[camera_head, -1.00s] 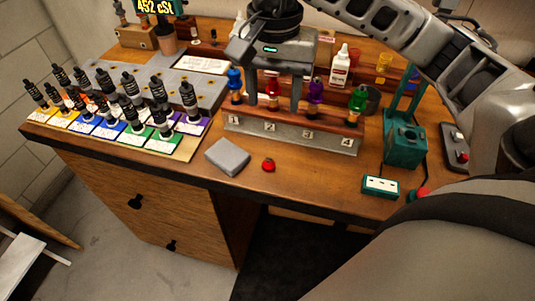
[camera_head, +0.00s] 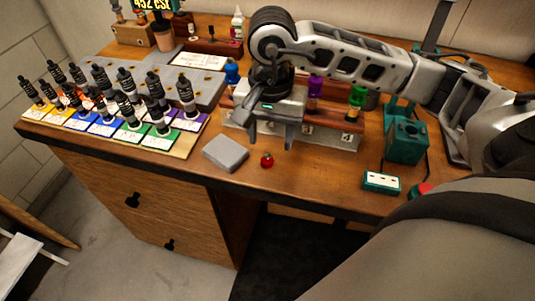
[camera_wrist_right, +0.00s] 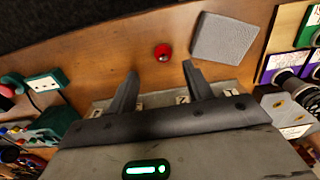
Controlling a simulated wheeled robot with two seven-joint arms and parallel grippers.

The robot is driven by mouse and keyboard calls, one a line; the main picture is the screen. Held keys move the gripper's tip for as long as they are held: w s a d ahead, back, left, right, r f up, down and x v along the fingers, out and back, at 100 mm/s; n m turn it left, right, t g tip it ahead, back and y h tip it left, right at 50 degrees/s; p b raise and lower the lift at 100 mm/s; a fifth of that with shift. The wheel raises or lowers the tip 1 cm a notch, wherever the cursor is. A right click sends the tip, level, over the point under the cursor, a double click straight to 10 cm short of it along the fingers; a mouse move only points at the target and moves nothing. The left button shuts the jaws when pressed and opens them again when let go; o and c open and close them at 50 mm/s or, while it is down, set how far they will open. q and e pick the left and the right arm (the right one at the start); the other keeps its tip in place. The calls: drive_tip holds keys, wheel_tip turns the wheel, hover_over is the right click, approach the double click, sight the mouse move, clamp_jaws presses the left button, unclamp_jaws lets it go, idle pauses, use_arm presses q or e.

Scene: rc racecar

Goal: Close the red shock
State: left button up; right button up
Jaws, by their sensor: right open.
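A small red cap (camera_head: 267,160) lies on the desk near its front edge, just right of a grey pad (camera_head: 226,153). In the right wrist view the red cap (camera_wrist_right: 162,52) is beyond the fingertips, in line with the gap between them. My right gripper (camera_head: 268,143) is open and empty, its fingers pointing down just behind the cap; it also shows in the right wrist view (camera_wrist_right: 160,70). The red shock is hidden behind my right gripper at the numbered rack (camera_head: 325,140). My left gripper is not in view.
The rack also holds a blue shock (camera_head: 232,74), a purple shock (camera_head: 315,90) and a green shock (camera_head: 357,99). Several dark bottles stand on coloured cards at left. A teal press (camera_head: 404,138) and a teal box (camera_head: 381,182) are at right.

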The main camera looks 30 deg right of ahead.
sight(267, 155)
drive_tip(key=f, duration=0.1)
drive_tip(key=f+b, duration=0.1)
drive_tip(key=f, duration=0.1)
drive_tip(key=f+b, duration=0.1)
drive_tip(key=f, duration=0.1)
drive_tip(key=shift+w+a+f, duration=0.1)
drive_tip(key=shift+w+a, duration=0.05)
drive_tip(key=shift+a, duration=0.1)
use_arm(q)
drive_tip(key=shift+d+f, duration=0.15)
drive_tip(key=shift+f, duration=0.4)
use_arm(e)
drive_tip(key=c, duration=1.1)
